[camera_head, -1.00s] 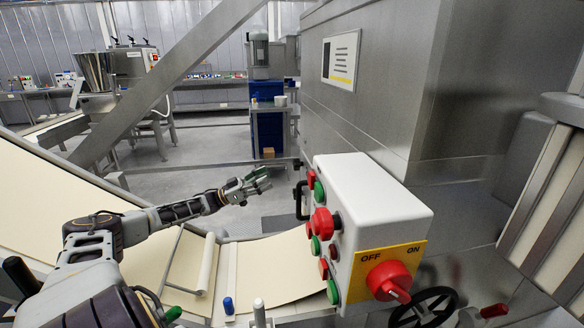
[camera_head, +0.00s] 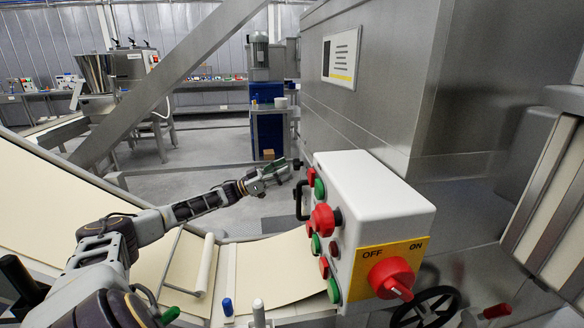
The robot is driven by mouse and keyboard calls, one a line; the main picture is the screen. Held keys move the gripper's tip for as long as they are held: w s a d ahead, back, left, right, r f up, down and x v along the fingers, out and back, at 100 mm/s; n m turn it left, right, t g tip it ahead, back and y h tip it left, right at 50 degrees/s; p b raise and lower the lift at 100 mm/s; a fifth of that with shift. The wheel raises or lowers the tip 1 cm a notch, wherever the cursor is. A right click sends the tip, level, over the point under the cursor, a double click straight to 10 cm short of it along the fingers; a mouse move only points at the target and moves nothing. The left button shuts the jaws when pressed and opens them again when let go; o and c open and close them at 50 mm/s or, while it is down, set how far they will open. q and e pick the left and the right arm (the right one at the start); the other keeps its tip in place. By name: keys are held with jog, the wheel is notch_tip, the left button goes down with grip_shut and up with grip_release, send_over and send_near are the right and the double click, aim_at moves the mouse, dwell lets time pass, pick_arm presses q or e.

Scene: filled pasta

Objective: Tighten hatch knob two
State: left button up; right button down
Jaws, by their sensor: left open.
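My left gripper (camera_head: 278,171) is open and empty, held in the air beyond the belt and just left of the white control box. I cannot pick out any hatch knob for certain, nor which one is number two. A black handwheel (camera_head: 428,306) sits low at the right, below the control box. A red-tipped lever (camera_head: 496,311) is to its right. My right gripper is not in view.
The white control box (camera_head: 375,195) carries red and green buttons and a red OFF/ON switch (camera_head: 391,278). A cream belt (camera_head: 268,268) runs below my arm. A steel housing (camera_head: 385,85) blocks the upper right. Open floor (camera_head: 200,180) lies beyond.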

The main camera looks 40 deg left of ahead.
aim_at(296, 164)
pick_arm(q)
jog(key=shift+x, duration=1.9)
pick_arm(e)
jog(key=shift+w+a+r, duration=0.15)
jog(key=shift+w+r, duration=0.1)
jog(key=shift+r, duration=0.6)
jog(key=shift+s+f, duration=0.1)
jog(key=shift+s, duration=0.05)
pick_arm(q)
jog(key=c, duration=1)
